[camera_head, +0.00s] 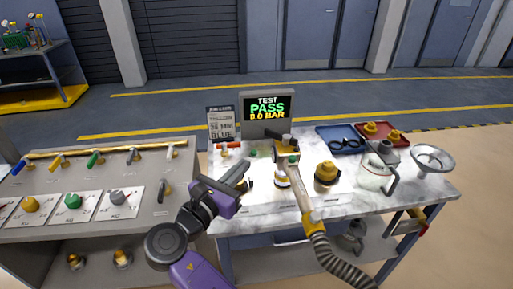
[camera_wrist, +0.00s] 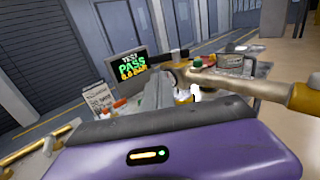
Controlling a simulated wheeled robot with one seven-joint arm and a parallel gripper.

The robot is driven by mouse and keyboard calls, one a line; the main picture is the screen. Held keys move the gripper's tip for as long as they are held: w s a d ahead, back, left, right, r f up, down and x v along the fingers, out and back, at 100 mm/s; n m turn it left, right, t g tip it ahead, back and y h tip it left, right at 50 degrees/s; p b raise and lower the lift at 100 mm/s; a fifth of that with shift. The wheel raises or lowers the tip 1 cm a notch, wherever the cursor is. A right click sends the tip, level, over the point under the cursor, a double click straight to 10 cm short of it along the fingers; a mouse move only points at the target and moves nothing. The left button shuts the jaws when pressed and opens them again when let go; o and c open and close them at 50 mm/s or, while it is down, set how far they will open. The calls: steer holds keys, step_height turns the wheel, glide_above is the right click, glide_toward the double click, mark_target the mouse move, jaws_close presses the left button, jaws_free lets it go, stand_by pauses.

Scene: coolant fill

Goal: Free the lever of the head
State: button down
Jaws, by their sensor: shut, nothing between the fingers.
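The head (camera_head: 293,172) stands on the bench with a tan grip and a ribbed grey hose running down toward the front. A dark lever (camera_head: 287,140) sits at its top, with a green knob beside it. In the wrist view the head (camera_wrist: 205,78) lies just beyond my fingers, and the dark lever (camera_wrist: 169,56) shows at its far left end. My gripper (camera_head: 245,166) is shut and empty, left of the head. In the wrist view my gripper (camera_wrist: 164,76) points toward the lever side. Whether the fingers touch the head I cannot tell.
A display (camera_head: 267,112) behind reads "TEST PASS 0.0 BAR". A yellow-topped cap (camera_head: 327,172), a clear jug (camera_head: 376,176), a funnel (camera_head: 433,160), a blue tray (camera_head: 334,131) and a red tray (camera_head: 397,136) stand right. A panel with valves (camera_head: 73,202) stands left.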

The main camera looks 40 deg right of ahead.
mark_target(269, 132)
steer(key=p+x, duration=0.2)
steer(key=x, duration=1.1)
steer(key=shift+w+d+p, duration=0.1)
steer(key=shift+d+p, duration=0.3)
steer(key=shift+g, duration=0.3)
steer(key=shift+w+d+f+m+g+b, duration=0.15)
steer(key=shift+w+m+g+b, duration=0.1)
steer(key=shift+m+g+b, duration=0.35)
steer(key=shift+w+d+m+g+h+b, duration=0.2)
steer(key=shift+m+g+b, duration=0.15)
steer(key=shift+m+g, duration=0.35)
steer(key=shift+w+d+m+g+h+b, duration=0.15)
steer(key=shift+m+g+b, duration=0.25)
steer(key=shift+g, duration=0.65)
steer(key=shift+w+d+m+g+h+b, duration=0.1)
steer(key=shift+w+d+m+g+b, duration=0.2)
steer(key=shift+m+g, duration=0.45)
steer(key=shift+w+d+r+p, duration=0.25)
steer(key=shift+d+p, duration=0.45)
steer(key=shift+w+d+p, duration=0.15)
steer(key=shift+d+p, duration=0.3)
steer(key=shift+d+f, duration=0.15)
steer(key=shift+d, duration=0.05)
